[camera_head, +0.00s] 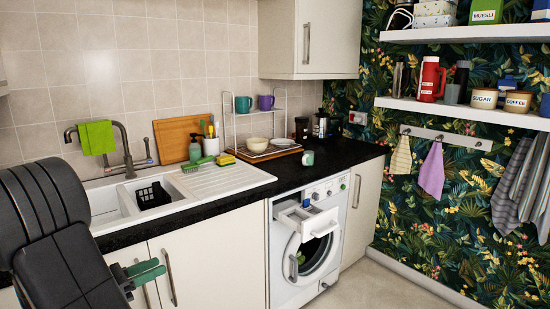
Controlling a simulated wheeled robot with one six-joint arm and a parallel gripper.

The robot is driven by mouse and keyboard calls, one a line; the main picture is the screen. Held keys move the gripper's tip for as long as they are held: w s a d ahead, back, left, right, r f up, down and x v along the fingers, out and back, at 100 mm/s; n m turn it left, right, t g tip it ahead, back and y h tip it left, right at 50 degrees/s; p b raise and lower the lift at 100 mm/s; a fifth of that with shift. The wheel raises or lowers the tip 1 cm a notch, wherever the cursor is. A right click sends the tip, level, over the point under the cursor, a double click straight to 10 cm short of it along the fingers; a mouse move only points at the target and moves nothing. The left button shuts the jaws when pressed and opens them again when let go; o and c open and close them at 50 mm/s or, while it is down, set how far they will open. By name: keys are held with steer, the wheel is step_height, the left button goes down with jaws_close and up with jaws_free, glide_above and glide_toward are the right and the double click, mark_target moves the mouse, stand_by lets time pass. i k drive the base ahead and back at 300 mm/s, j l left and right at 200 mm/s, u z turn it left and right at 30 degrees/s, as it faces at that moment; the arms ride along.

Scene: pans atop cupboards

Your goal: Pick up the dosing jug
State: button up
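I cannot pick out a dosing jug with certainty. A small pale-green and white cup-like vessel (307,158) stands on the dark counter (345,150), above the washing machine (335,195). The machine's detergent drawer (297,217) is pulled out, with something small and blue at it, too small to tell. My gripper (160,269) has green fingers and is at the lower left, in front of the cupboard doors under the sink, well apart from the counter vessel and the drawer. Nothing shows between the fingers. Their angle hides whether they are apart.
The sink (108,203) holds a black basket (153,195). A green bottle (195,149), a wooden board (178,138) and a rack (255,112) with two mugs stand along the wall. Shelves with jars and a red flask (430,80) hang at right. Some floor (365,285) is clear.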

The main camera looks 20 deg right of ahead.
mark_target(308, 159)
steer(key=i+l+u, duration=0.1)
steer(key=l, duration=0.2)
steer(key=i+l+u, duration=0.15)
steer(key=l, duration=0.2)
steer(key=i+l+u, duration=0.1)
steer(key=l, duration=0.25)
steer(key=i+l+u, duration=0.1)
steer(key=i+l, duration=0.15)
steer(key=i+l+u, duration=0.15)
steer(key=l, duration=0.35)
steer(key=l+u, duration=0.1)
steer(key=l, duration=0.25)
steer(key=i+l, duration=0.1)
steer(key=l, duration=0.4)
steer(key=i+l, duration=0.15)
steer(key=l, duration=0.3)
steer(key=i+l, duration=0.1)
steer(key=l, duration=0.4)
steer(key=i+l, duration=0.15)
steer(key=l, duration=0.3)
steer(key=i+l, duration=0.1)
steer(key=l, duration=0.4)
